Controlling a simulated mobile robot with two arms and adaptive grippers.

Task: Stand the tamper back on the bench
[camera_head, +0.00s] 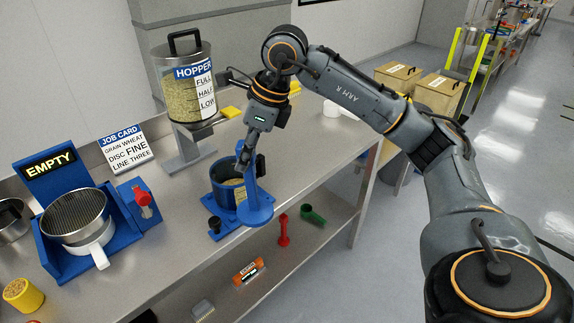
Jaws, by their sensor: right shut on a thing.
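The tamper (257,211) is blue, with a wide round foot and an upright stem. It appears upright in front of the blue pot (223,193), its foot overlapping the bench's front edge in the picture. My right gripper (246,163) is shut on the upper part of the tamper's stem. I cannot tell whether the foot touches the bench (180,236) or hangs above it. The tamper hides part of the pot, which holds some grain-coloured material. My left gripper is not in view.
The grain hopper (190,85) stands behind the pot. A blue EMPTY stand (52,168) with a metal sieve pan (74,216) is at left, beside a job card (124,143). A red tool (283,231) and green scoop (313,215) show below the bench edge. Bare bench lies front left of the pot.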

